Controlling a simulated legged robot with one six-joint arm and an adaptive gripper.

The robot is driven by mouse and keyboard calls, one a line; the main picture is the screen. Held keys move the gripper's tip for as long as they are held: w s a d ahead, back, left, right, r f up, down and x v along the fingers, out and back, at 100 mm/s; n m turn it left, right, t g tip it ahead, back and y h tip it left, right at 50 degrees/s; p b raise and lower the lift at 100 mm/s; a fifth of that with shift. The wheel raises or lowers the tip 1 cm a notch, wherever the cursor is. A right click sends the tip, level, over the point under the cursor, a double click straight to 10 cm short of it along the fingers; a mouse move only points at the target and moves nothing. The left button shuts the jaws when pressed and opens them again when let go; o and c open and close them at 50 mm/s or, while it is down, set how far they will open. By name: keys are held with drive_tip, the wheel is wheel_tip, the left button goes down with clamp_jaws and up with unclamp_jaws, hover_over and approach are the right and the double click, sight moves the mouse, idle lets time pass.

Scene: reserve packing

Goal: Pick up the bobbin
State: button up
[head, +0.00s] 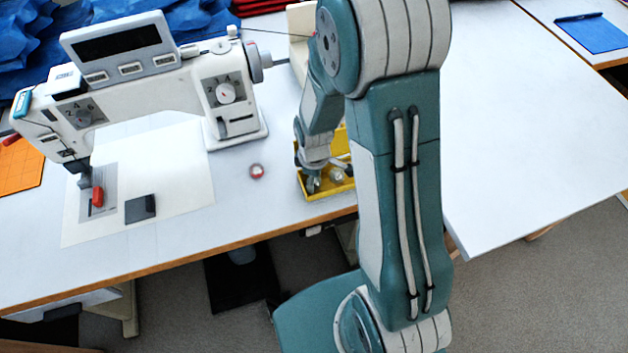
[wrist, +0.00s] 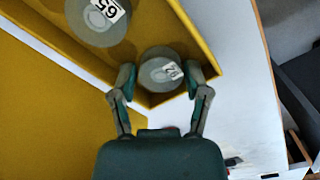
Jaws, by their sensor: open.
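My gripper (head: 316,185) is down at the yellow box (head: 320,194) on the table. In the wrist view my gripper (wrist: 161,78) is open. Its fingertips stand on either side of a round grey piece with a white number label (wrist: 159,70), by the box's corner; whether they touch it I cannot tell. A second grey piece, labelled 65 (wrist: 97,22), lies farther along in the box. A small round red and pale piece (head: 256,171), which looks like a bobbin, lies on the table left of the box. I cannot tell for certain which piece is the bobbin.
A white sewing machine (head: 150,80) stands at the left, with a dark block (head: 140,208) and a red piece (head: 97,196) at its needle area. Blue fabric (head: 110,18) is heaped behind. The table's front edge is close to the box. The right-hand table is mostly bare.

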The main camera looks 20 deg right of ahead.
drive_tip(key=c, duration=0.5)
